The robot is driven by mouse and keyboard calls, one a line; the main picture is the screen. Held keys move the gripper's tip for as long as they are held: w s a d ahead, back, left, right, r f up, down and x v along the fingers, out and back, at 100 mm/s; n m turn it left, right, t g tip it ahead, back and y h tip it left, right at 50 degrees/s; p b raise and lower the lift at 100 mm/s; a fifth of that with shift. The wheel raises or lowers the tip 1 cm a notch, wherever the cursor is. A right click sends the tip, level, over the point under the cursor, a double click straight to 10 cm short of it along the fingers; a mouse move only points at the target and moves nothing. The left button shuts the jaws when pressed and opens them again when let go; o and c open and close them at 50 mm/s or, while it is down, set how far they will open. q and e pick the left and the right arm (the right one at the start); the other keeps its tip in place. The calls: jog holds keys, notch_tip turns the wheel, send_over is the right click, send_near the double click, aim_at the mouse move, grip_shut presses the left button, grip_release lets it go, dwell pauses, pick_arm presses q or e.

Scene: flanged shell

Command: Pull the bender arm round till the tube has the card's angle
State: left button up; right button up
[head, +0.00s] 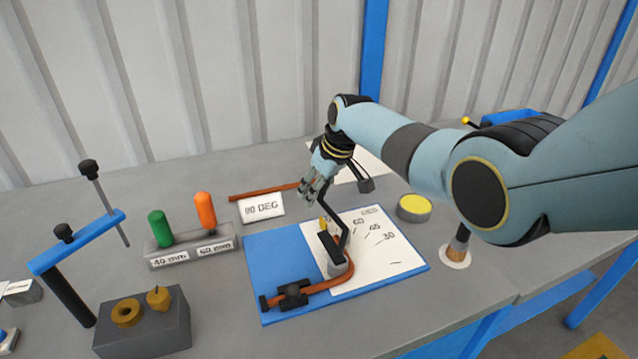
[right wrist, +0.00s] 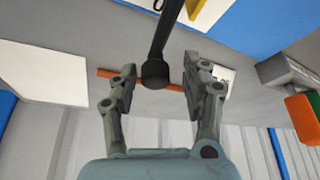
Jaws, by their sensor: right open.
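The bender stands on a blue board (head: 275,255) with a white angle scale (head: 385,250). The orange-brown tube (head: 325,286) runs from a black clamp (head: 292,293) and curves up around the grey former (head: 337,266). The black bender arm (head: 333,207) rises from the former toward my right gripper (head: 312,185). In the right wrist view the arm's knobbed end (right wrist: 155,73) sits between the two spread fingers of my right gripper (right wrist: 160,84), with no clear grip on it. The card (head: 262,207) reads a DEG figure, perhaps 90, its first digit unclear. My left gripper is out of view.
A loose rod (head: 262,191) lies behind the card. A block (head: 190,250) holds green (head: 160,228) and orange (head: 205,211) pegs. A blue-topped stand (head: 75,240) and a grey box with brass parts (head: 142,325) are at left. A yellow-topped disc (head: 414,207) lies right.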

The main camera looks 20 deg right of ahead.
jog(key=v, duration=1.2)
